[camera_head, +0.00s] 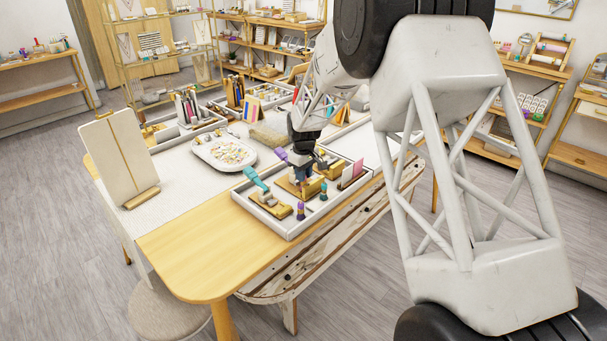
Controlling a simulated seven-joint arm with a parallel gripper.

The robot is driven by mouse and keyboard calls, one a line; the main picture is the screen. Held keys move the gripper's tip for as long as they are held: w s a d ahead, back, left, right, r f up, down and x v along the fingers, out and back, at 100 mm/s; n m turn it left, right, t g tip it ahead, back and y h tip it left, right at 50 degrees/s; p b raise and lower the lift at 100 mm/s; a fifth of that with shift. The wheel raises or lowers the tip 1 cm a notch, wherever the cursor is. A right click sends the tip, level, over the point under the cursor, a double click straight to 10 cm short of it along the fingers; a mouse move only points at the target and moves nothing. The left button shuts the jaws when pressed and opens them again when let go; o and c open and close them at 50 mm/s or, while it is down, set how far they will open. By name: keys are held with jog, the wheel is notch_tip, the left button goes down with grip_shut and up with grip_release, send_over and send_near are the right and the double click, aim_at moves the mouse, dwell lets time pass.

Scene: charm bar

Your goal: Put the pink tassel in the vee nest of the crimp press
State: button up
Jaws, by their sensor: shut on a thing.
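I cannot make out a pink tassel for certain. A press-like tool with a teal lever (255,178) and gold base stands in the tray's left part. A purple lever (281,154) shows just left of my gripper, with a gold base (291,187) below it, partly hidden. Which is the crimp press, and its vee nest, I cannot tell.
Small purple (300,211) and teal (323,191) pieces stand at the tray's front. A white oval dish (224,152) and a tall display board (121,160) are on the table. The front left tabletop (205,250) is clear.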

jog(key=shift+f, duration=0.45)
dwell(1.0)
jog(key=o, duration=0.9)
jog(key=shift+r, duration=0.15)
jog(key=shift+r, duration=3.75)
